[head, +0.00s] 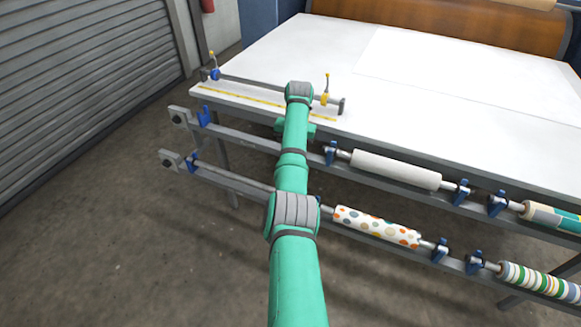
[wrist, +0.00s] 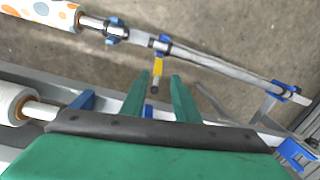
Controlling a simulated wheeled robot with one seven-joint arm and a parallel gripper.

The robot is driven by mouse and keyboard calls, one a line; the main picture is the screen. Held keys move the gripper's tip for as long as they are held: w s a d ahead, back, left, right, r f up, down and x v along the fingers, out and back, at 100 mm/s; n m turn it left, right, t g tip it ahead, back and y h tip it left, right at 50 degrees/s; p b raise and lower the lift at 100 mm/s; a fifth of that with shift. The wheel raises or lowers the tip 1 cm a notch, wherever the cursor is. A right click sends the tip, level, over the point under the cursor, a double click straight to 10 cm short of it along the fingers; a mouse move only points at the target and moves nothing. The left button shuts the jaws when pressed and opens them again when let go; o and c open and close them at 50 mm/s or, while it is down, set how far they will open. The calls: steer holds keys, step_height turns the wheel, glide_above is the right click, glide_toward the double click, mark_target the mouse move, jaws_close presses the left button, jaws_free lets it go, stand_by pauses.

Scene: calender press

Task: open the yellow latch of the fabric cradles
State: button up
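In the wrist view, the yellow latch (wrist: 158,67) has a dark tip and joins a blue cradle part (wrist: 161,44) on the lower rail. It appears between the two green fingers of my gripper (wrist: 157,82), which stand apart with a gap on each side of it. I see no contact, and the depth between them is hard to judge. In the head view my green arm covers this spot, and the fingertips are hidden. A yellow-and-dark fitting (head: 325,98) also stands on the bar on the table.
A dotted roll (head: 376,227) and a white roll (head: 396,170) lie in blue cradles on two rails along the white table (head: 290,50). Empty blue cradles (head: 203,116) sit at the left rail ends. A shutter (head: 80,80) stands left, with clear floor (head: 100,240) before it.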

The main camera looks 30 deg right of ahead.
steer(key=shift+d+r, duration=0.2)
steer(key=shift+r, duration=2)
steer(key=shift+c, duration=0.3)
